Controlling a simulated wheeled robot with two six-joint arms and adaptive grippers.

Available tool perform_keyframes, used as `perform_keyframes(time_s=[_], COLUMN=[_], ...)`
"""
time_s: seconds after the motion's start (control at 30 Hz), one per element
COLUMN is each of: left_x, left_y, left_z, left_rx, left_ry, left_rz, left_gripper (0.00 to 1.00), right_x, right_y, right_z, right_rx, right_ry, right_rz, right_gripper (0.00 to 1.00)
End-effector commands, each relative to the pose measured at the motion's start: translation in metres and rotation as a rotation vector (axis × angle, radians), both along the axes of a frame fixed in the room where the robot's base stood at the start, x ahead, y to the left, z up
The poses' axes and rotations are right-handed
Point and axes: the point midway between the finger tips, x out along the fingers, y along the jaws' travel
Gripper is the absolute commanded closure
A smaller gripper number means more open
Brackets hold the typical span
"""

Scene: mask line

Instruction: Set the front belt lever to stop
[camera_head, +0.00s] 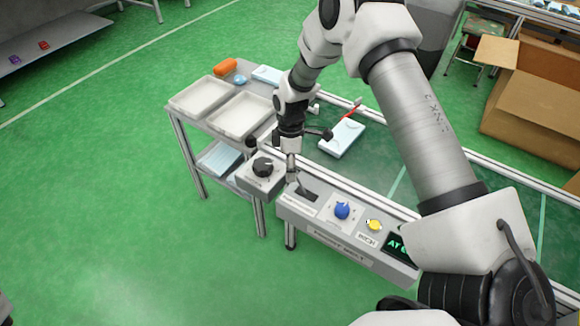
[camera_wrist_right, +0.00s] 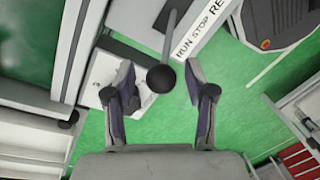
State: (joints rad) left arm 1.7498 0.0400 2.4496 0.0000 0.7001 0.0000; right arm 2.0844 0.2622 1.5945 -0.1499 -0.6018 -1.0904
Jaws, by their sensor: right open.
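The belt lever, a thin grey rod with a black ball knob (camera_wrist_right: 161,79), shows in the right wrist view. Its knob appears nearest the RUN end of a white label strip (camera_wrist_right: 205,30) reading RUN, STOP and a cut-off RE. I cannot tell its exact setting. My right gripper (camera_wrist_right: 159,72) is open, with one finger on each side of the knob and visible gaps to both. In the head view the right gripper (camera_head: 292,174) points down at the left end of the control panel (camera_head: 335,245), over its dark slot (camera_head: 306,194). The left gripper is not in view.
A grey box with a black dial (camera_head: 263,167) stands left of the lever. A blue knob (camera_head: 342,210), a yellow button (camera_head: 374,225) and a display (camera_head: 398,246) are to its right. White trays (camera_head: 201,96) and a belt with a pale blue stack (camera_head: 342,138) lie behind.

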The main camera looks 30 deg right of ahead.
Motion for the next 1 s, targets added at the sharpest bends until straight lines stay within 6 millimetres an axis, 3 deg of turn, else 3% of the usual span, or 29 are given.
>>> perform_keyframes(time_s=[0.27, 0.43, 1.0], left_x=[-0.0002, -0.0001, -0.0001], left_y=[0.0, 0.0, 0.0], left_z=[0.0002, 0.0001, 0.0], left_rx=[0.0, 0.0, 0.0], left_ry=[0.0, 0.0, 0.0], left_rz=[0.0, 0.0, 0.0], left_gripper=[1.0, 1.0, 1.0], right_x=[-0.0001, -0.0002, -0.0062], right_y=[0.0004, 0.0003, -0.002], right_z=[-0.0046, -0.0046, -0.0006], right_rx=[0.0, 0.0, 0.03], right_ry=[-0.002, -0.001, -0.07], right_rz=[0.0, 0.0, -0.002], right_gripper=[0.45, 1.0, 1.0])
